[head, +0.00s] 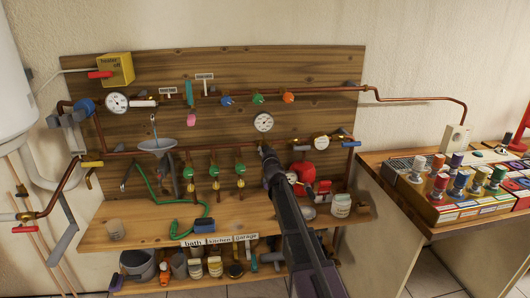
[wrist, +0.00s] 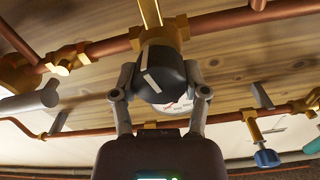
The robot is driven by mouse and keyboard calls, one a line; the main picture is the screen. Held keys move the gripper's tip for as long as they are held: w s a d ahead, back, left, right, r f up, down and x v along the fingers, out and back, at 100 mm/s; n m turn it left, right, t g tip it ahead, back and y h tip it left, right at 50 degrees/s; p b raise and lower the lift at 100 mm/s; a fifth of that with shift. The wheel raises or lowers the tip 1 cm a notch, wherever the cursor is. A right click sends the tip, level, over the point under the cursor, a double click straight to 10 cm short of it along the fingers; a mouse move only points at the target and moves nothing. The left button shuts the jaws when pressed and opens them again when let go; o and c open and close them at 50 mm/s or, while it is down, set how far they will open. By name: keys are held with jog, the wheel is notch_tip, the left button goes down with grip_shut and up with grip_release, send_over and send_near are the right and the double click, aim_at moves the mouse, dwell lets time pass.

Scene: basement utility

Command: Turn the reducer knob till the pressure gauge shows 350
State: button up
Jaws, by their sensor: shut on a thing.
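The reducer knob (wrist: 160,70) is a dark round cap with a white mark on its face, seen in the wrist view. My gripper (wrist: 165,85) is shut on it, one finger on each side. In the head view my gripper (head: 267,152) reaches the board just below a round white pressure gauge (head: 263,122); my arm hides the knob there. In the wrist view a sliver of white dial (wrist: 182,104) shows behind the knob. The gauge's needle and figures are too small or hidden to read.
Copper pipes (head: 330,90) run across the wooden board (head: 220,66). Another gauge (head: 117,103) is at upper left. Green valves (head: 240,168) and a funnel (head: 157,145) are left of my arm, a red part (head: 303,171) close on its right. Below is a cluttered wooden bench (head: 140,230).

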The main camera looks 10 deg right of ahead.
jog(key=shift+w+n, duration=0.1)
jog(key=shift+n, duration=0.2)
jog(key=shift+a+n, duration=0.1)
jog(key=shift+n, duration=2.6)
jog(key=o, duration=1.1)
jog(key=shift+o, duration=0.2)
jog(key=s, duration=1.2)
jog(key=shift+s, duration=0.1)
